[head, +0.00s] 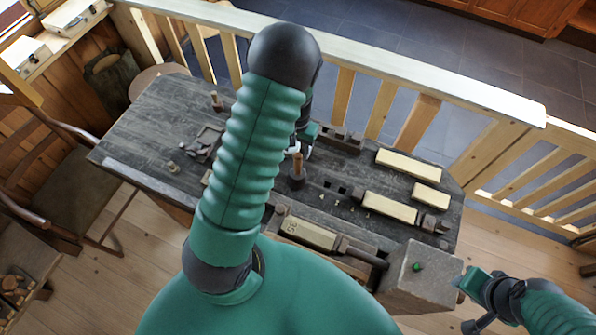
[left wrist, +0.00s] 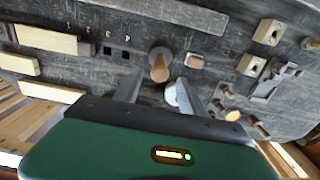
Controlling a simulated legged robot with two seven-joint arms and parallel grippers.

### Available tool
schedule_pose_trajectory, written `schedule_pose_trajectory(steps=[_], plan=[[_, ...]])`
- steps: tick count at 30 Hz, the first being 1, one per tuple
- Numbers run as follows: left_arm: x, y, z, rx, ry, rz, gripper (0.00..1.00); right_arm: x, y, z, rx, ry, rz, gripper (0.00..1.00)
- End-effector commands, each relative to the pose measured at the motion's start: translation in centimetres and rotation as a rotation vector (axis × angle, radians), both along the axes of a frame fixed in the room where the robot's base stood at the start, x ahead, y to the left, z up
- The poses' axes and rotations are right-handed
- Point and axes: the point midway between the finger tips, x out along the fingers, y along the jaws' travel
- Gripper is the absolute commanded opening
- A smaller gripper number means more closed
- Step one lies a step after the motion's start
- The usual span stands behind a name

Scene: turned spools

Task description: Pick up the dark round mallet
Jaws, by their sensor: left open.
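The dark round mallet (head: 298,179) stands on its head on the dark workbench (head: 150,125), its light wooden handle pointing up. In the left wrist view the mallet (left wrist: 157,52) lies just ahead of the fingertips, its handle toward the camera. My left gripper (left wrist: 158,82) is open with its fingers on either side of the handle's line; I cannot tell whether they touch it. In the head view my own arm largely hides the left gripper (head: 304,148). My right gripper (head: 477,284) is at the lower right, beside a grey block; its jaw state is unclear.
A wooden block with a dark handle (head: 310,232) lies in a tray at the bench front. The grey block (head: 424,272) with a green knob is at right. Pale bars (head: 408,164) lie at the back right. A wooden railing (head: 350,60) runs behind the bench.

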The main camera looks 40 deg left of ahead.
Motion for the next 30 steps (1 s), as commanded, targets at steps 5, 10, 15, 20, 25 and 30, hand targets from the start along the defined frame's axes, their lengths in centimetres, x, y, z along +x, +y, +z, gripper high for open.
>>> schedule_pose_trajectory(steps=[5, 10, 15, 20, 25, 30], plan=[[0.3, -0.1, -3.7, -0.001, 0.007, -0.002, 0.48, 0.0, 0.0, 0.9, 0.000, 0.000, 0.000, 0.36], [0.2, 0.0, -5.1, 0.000, 0.007, 0.000, 0.48, 0.0, 0.0, 1.8, 0.000, 0.000, 0.000, 0.36], [-0.3, 0.4, -7.9, -0.002, 0.005, 0.000, 0.48, 0.0, 0.0, 3.6, 0.000, -0.001, 0.000, 0.36], [-0.1, 0.5, -9.6, 0.000, 0.001, -0.001, 0.48, 0.0, 0.0, 3.8, 0.000, 0.000, 0.000, 0.36], [0.0, 0.4, -9.7, -0.001, 0.002, -0.002, 0.48, 0.0, 0.0, 3.6, 0.000, 0.000, 0.000, 0.36], [0.1, 0.4, -9.7, 0.000, 0.002, -0.002, 0.27, 0.0, 0.0, 3.6, 0.000, 0.000, 0.000, 0.36]])
